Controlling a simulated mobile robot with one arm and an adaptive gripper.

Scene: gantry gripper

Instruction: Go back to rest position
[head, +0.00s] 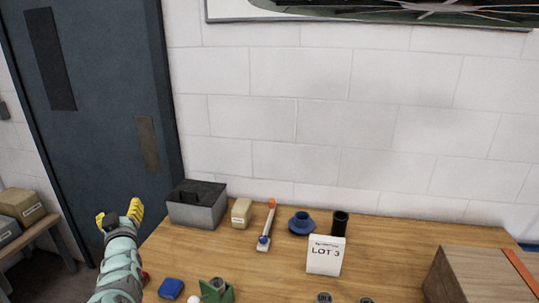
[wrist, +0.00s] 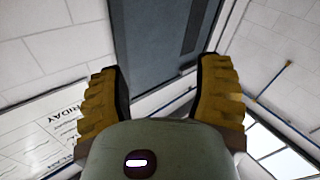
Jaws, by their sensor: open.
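My gripper (head: 120,216) is at the left in the head view, raised beside the table's left edge, in front of the dark door. Its two yellow ridged fingers are spread apart with nothing between them. In the wrist view my gripper (wrist: 160,85) is open and empty, and past the fingers show the dark door, white wall and ceiling. No table object shows in the wrist view.
The wooden table (head: 385,262) bears a grey bin (head: 200,209), a tan block (head: 241,212), a blue round part (head: 301,224), a black cylinder (head: 339,224), a LOT 3 sign (head: 324,256), a blue block (head: 171,288) and a wooden box (head: 470,278). A side bench (head: 40,232) stands far left.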

